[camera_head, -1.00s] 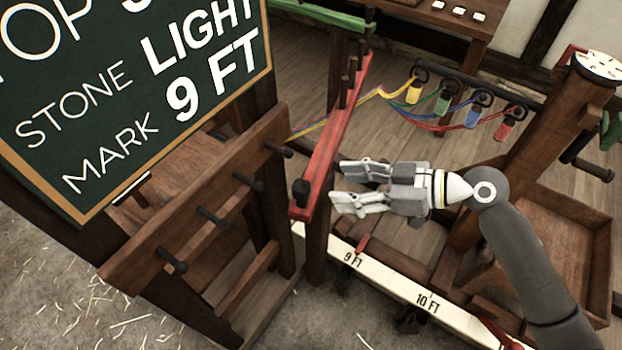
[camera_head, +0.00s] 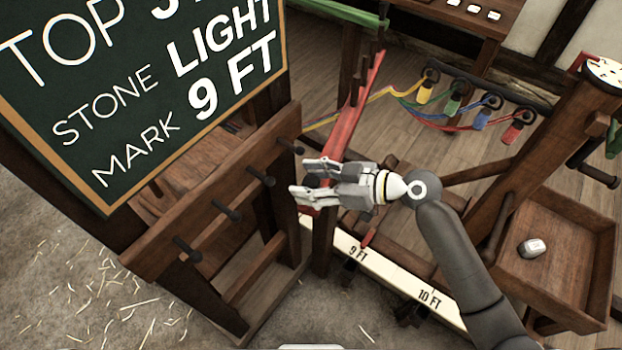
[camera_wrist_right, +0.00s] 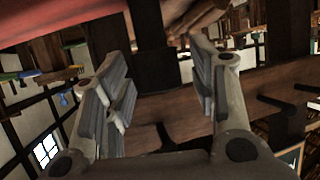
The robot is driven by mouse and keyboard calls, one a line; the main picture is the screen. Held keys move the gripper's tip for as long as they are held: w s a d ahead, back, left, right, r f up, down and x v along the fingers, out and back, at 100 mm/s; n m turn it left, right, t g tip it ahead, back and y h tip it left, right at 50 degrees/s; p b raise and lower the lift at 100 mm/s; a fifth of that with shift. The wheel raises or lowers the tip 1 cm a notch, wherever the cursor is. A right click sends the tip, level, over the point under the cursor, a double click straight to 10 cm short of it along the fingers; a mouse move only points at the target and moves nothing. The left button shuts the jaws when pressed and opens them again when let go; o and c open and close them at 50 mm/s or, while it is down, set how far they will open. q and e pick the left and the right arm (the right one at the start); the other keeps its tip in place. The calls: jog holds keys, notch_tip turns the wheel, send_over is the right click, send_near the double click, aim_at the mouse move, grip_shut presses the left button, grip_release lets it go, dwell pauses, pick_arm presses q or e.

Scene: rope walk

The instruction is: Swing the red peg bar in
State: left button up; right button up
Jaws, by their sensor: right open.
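The red peg bar (camera_head: 346,125) runs from the back toward the near wooden post, with dark pegs standing along it. My right gripper (camera_head: 301,181) is open at the bar's near end and covers that end in the head view. In the right wrist view the red bar (camera_wrist_right: 62,22) crosses the top. A dark upright knob (camera_wrist_right: 150,45) at the bar shows between the two open fingers (camera_wrist_right: 160,85); I cannot tell whether they touch it. My left gripper is in neither view.
A wooden rack with dark pegs (camera_head: 215,240) stands left of the bar, below the chalkboard (camera_head: 130,90). A white marked beam (camera_head: 395,280) runs at front. Coloured ropes end at tagged hooks (camera_head: 453,103). A wooden tray (camera_head: 590,270) holds a pale stone (camera_head: 533,247).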

grip_shut()
jog(key=shift+w+a+r+m+t+h+p, duration=0.1)
jog(key=shift+w+a+m+t+h+p, duration=0.15)
jog(key=shift+a+m+t+p, duration=0.3)
jog(key=shift+w+a+r+m+t+h+p, duration=0.15)
jog(key=shift+a+m+t+h+p, duration=0.25)
jog(key=shift+t+p, duration=0.2)
jog(key=shift+w+a+f+m+t+h+p, duration=0.25)
jog(key=shift+w+a+m+t+p, duration=0.25)
jog(key=shift+m+p, duration=0.2)
grip_release()
